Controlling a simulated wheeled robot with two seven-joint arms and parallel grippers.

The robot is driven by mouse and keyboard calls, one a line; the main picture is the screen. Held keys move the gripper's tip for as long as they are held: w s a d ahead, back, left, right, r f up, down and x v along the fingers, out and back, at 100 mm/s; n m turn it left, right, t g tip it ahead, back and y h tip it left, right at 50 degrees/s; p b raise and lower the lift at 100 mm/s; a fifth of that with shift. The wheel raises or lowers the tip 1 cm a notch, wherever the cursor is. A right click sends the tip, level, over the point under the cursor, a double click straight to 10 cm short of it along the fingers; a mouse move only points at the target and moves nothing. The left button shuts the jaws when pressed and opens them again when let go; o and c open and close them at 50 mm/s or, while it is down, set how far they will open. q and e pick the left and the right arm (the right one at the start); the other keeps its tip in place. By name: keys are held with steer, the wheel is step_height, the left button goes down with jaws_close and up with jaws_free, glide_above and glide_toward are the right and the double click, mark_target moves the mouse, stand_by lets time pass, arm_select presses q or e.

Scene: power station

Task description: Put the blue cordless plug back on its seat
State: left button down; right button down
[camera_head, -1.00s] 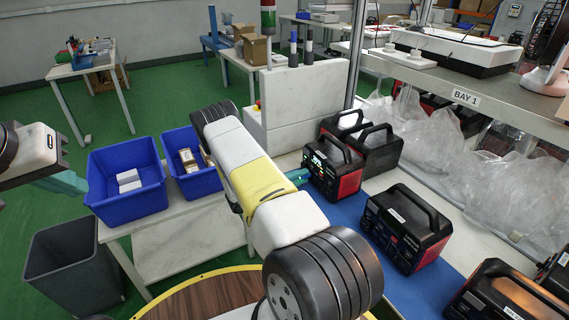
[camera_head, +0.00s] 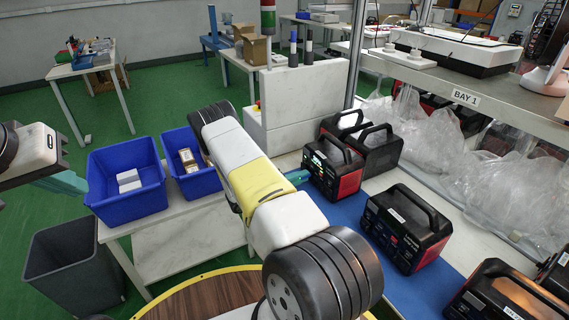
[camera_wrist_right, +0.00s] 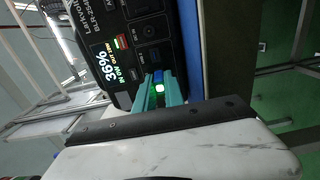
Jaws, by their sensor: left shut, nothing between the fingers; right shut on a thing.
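My right gripper (camera_head: 298,177) is at the front face of a black and red power station (camera_head: 335,168) on the bench. In the right wrist view, its teal fingers (camera_wrist_right: 160,92) are shut on a small blue plug (camera_wrist_right: 158,76) with a glowing green-white light. The plug is right at the front panel of the power station (camera_wrist_right: 125,45), whose display reads 36%. I cannot tell whether the plug touches a seat there. My left gripper (camera_head: 66,184) is shut and empty at the left, beside a blue bin. Most of the plug is hidden by the fingers.
More power stations (camera_head: 408,228) stand on the blue mat (camera_head: 350,212) to the right. Two blue bins (camera_head: 128,208) with small boxes sit on the white table at the left. A shelf labelled BAY 1 (camera_head: 466,98) with plastic-wrapped goods runs along the right.

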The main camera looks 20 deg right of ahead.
steer(key=shift+a, duration=0.25)
steer(key=shift+s+a, duration=0.15)
steer(key=shift+a, duration=1.7)
